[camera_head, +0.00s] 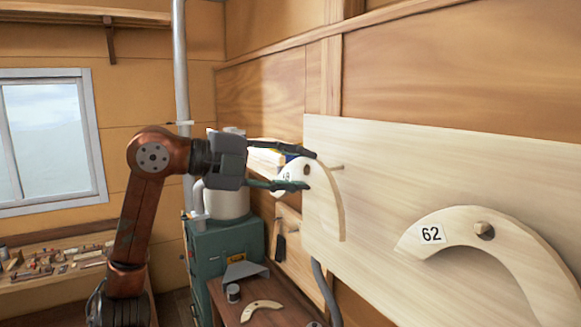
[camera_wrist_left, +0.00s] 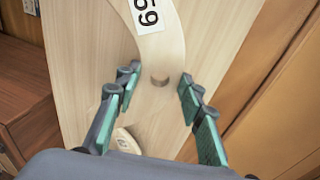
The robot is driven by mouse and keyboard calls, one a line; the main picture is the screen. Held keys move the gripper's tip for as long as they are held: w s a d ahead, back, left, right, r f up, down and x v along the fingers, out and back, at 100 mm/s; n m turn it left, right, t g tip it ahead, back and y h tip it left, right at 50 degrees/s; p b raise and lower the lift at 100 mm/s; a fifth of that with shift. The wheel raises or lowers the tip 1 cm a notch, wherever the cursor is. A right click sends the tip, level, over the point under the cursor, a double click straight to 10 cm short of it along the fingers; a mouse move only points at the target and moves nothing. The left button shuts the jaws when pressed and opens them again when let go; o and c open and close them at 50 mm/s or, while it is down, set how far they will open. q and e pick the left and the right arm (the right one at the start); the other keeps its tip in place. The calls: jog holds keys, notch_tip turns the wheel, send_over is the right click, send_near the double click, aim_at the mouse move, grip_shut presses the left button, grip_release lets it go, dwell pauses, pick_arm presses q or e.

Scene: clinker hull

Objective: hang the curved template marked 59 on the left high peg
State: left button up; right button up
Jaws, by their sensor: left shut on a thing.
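The pale curved template marked 59 (camera_head: 323,205) is held by my left gripper (camera_head: 299,169) in front of the pale board (camera_head: 375,150). A short peg (camera_head: 339,167) sticks out from the board just right of the template's edge. I cannot tell whether the peg lines up with the hole. My right gripper is not in view.
A template marked 62 (camera_head: 462,222) hangs on another peg (camera_head: 484,231) at the right of the board. Below are a green cabinet (camera_head: 225,248) and a bench with another curved piece (camera_head: 262,311). A grey pipe (camera_head: 180,80) stands behind my arm.

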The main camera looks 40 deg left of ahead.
pick_arm(q)
jog(key=shift+w+d, duration=0.15)
jog(key=shift+w, duration=0.6)
jog(key=shift+w+d+p, duration=0.2)
jog(key=shift+w+p, duration=0.15)
jog(key=shift+p, duration=0.1)
jog(key=shift+x, duration=0.9)
jog(key=shift+w+f, duration=0.1)
jog(key=shift+w, duration=0.3)
jog(key=shift+w+f, duration=0.15)
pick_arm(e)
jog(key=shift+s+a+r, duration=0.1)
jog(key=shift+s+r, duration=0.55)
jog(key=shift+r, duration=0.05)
pick_arm(q)
jog(key=shift+w, duration=0.15)
jog(key=o, duration=1.4)
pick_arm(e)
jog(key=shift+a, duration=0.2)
